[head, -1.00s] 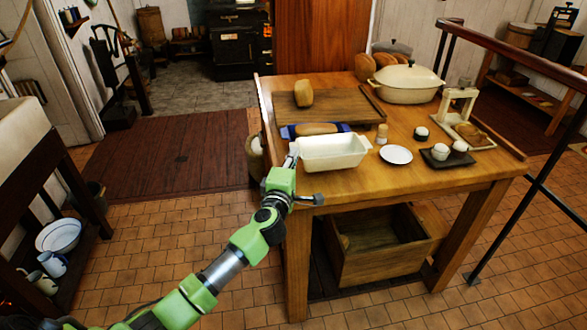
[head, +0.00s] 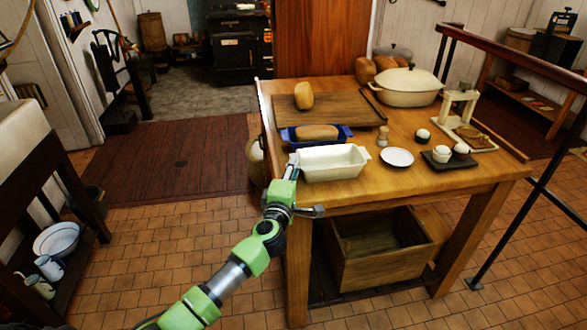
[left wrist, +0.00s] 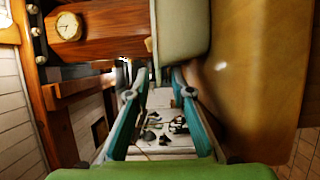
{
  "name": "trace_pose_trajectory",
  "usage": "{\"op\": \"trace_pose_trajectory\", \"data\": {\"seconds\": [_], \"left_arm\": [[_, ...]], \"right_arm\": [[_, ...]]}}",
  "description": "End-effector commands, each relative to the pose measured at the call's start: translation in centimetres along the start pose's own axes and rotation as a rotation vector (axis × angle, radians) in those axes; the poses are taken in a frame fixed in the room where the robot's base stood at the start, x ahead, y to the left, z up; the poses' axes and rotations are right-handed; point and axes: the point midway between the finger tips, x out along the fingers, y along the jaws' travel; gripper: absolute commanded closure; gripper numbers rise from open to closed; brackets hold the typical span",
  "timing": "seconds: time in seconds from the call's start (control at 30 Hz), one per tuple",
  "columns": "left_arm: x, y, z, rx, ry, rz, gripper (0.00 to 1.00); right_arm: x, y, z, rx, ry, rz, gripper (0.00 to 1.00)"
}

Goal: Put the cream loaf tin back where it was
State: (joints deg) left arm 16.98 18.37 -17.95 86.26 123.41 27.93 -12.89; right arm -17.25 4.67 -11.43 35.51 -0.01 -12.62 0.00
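The cream loaf tin (head: 335,174) is a long, empty, open pan. It rests upright at the front left of the wooden table, just in front of a blue tin (head: 290,138) holding a loaf. My left gripper (head: 292,167) is at the left end of the cream tin. In the left wrist view its two teal fingers (left wrist: 157,88) stand apart with nothing between them. The cream tin (left wrist: 180,30) shows above the fingers there; whether a finger touches it I cannot tell. My right gripper is not in view.
A crate (head: 372,270) sits underneath.

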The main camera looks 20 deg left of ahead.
Motion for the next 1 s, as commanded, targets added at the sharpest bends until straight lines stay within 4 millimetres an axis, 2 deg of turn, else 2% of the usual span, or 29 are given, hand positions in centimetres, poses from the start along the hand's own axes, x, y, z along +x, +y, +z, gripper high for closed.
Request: {"op": "trace_pose_trajectory", "data": {"seconds": [0.17,0.27,0.5,0.7,0.83,1.0], "left_arm": [[-0.6,0.3,0.0,0.001,-0.001,-0.001,0.79],[-2.2,0.3,0.0,0.0,-0.002,-0.002,0.79],[-7.5,0.3,0.0,0.0,-0.002,-0.002,0.79],[-10.8,0.3,0.0,0.0,-0.001,-0.001,0.79],[-11.8,0.3,0.0,0.0,0.0,0.0,0.79],[-12.1,0.3,0.0,0.001,0.0,0.0,0.79]], "right_arm": [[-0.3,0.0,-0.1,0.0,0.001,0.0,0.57],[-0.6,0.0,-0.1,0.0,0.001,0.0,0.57],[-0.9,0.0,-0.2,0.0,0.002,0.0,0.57],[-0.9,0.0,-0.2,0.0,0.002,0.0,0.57],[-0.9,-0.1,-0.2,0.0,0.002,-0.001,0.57],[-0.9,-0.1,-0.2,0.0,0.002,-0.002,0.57]]}}
